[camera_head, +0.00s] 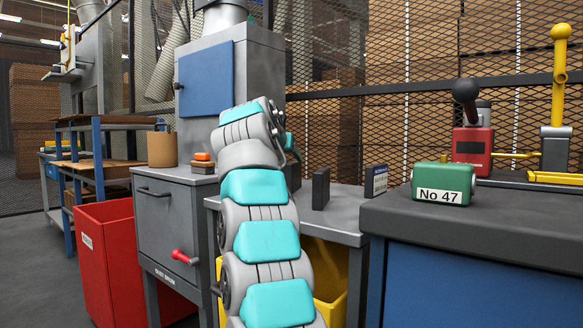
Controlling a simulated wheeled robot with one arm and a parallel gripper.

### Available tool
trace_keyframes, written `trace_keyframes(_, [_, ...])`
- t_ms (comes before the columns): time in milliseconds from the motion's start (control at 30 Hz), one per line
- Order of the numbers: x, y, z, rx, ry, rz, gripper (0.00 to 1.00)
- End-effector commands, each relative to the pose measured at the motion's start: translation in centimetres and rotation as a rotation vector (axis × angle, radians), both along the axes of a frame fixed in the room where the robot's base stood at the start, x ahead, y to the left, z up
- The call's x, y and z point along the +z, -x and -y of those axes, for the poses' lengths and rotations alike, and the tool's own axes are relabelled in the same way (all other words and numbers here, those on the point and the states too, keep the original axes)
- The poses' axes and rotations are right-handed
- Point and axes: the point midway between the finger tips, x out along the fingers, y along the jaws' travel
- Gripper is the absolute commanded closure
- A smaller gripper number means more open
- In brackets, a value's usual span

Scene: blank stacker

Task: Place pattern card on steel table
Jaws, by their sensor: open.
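The steel table (335,222) is a grey-topped bench in the middle, partly hidden by my arm. A small dark upright card with a blue strip and pale print (375,181) appears at the table's right end; it looks like the pattern card. Its print is too small to read, and I cannot tell what holds it up. My teal and grey arm rises through the middle and bends away at the top. My gripper is hidden behind the arm, so its distance to the card cannot be seen.
A dark upright block (320,188) stands on the table. Left are a grey drawer cabinet (166,215) and a red bin (104,262); a yellow bin (328,283) is underneath. Right, a dark-topped blue bench (490,225) carries a green "No 47" block (443,184) and a red lever device (472,148).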

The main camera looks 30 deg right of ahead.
Motion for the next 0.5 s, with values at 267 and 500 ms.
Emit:
trace_keyframes(267, [1.6, 2.7, -2.9, -0.001, 0.000, -0.001, 0.40])
trace_keyframes(500, [1.7, 2.9, -3.3, -0.001, -0.001, -0.004, 0.40])
